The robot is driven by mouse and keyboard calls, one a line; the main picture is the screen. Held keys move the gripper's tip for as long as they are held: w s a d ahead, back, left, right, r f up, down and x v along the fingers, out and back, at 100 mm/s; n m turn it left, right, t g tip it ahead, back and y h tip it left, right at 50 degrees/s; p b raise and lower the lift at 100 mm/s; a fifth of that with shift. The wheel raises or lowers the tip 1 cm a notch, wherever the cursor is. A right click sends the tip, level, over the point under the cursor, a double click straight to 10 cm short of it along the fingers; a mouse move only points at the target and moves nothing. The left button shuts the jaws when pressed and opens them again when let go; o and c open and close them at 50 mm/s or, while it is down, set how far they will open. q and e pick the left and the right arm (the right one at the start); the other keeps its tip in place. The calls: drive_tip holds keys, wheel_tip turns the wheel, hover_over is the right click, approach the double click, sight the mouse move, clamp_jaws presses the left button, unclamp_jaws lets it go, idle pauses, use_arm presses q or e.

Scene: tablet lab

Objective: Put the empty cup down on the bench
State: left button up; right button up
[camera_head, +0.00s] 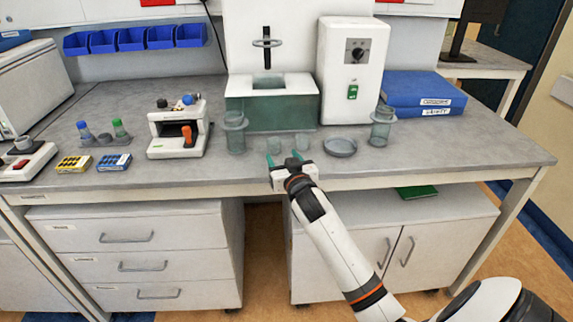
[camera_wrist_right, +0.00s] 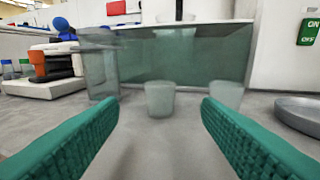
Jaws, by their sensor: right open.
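A small translucent cup (camera_head: 274,145) stands upright on the grey bench (camera_head: 400,158), in front of the green-glass tank. In the right wrist view this cup (camera_wrist_right: 160,99) sits centred beyond the fingers, its base on the bench. A second similar cup (camera_head: 302,142) stands to its right; it also shows in the right wrist view (camera_wrist_right: 228,93), partly behind a finger. I see no contents in either cup. My right gripper (camera_head: 283,160) is open and empty, low over the bench in front of the first cup; its green fingers (camera_wrist_right: 160,125) are apart. My left gripper is out of view.
A tall glass jar (camera_head: 235,135) stands left of the cups, and another jar (camera_head: 382,128) further right. A shallow round dish (camera_head: 340,147) lies right of the second cup. The tank (camera_head: 280,113) is close behind. The bench's right end is clear.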

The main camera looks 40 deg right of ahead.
drive_tip(key=v, duration=0.2)
drive_tip(key=shift+s+a, duration=0.1)
drive_tip(key=shift+s, duration=0.25)
idle(0.4)
